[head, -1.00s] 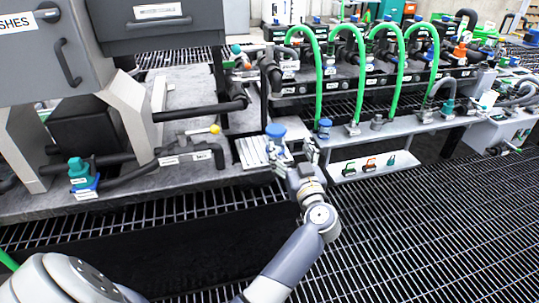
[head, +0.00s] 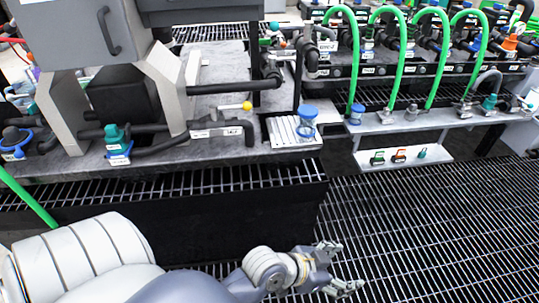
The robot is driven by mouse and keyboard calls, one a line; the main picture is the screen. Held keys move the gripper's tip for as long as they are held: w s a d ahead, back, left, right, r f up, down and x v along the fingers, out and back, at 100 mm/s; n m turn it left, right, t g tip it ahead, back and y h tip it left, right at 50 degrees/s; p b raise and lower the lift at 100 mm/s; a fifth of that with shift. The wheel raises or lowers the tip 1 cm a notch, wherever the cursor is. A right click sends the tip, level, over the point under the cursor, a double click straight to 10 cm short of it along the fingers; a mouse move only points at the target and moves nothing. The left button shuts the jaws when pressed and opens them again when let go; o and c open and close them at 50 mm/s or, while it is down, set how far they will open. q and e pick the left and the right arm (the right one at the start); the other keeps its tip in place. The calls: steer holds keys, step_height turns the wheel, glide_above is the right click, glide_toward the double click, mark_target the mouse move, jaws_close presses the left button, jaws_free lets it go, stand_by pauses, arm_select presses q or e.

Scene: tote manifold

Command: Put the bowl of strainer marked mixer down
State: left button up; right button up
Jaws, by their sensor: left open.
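A clear bowl with a blue rim (head: 305,129) stands upright on the right part of a pale ribbed tray (head: 283,131), at the right end of the grey bench. No mark can be read on it. My left gripper (head: 345,273) is low in the picture, over the floor grating. Its fingers are apart with nothing between them, well clear of the bowl. My right gripper is not in view.
A pipe with a yellow-knobbed valve (head: 246,106) lies left of the tray. A small blue-topped part (head: 356,114) stands on the shelf to the right, below green hoses (head: 401,58). The floor grating (head: 440,210) at right is clear.

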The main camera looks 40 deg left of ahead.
arm_select(q)
steer(key=s+a+f+n+g+y, duration=0.2)
steer(key=s+a+f+g, duration=0.1)
steer(key=s+a, duration=0.2)
steer(key=s+a+f+n+g+y, duration=0.1)
steer(key=s+a+f+g+y, duration=0.1)
steer(key=s, duration=0.7)
steer(key=a+f+y, duration=0.1)
steer(key=a, duration=0.1)
steer(key=shift+s+a+f+n+g, duration=0.3)
steer(key=shift+a+f+n+g, duration=0.05)
steer(key=shift+n+g, duration=0.05)
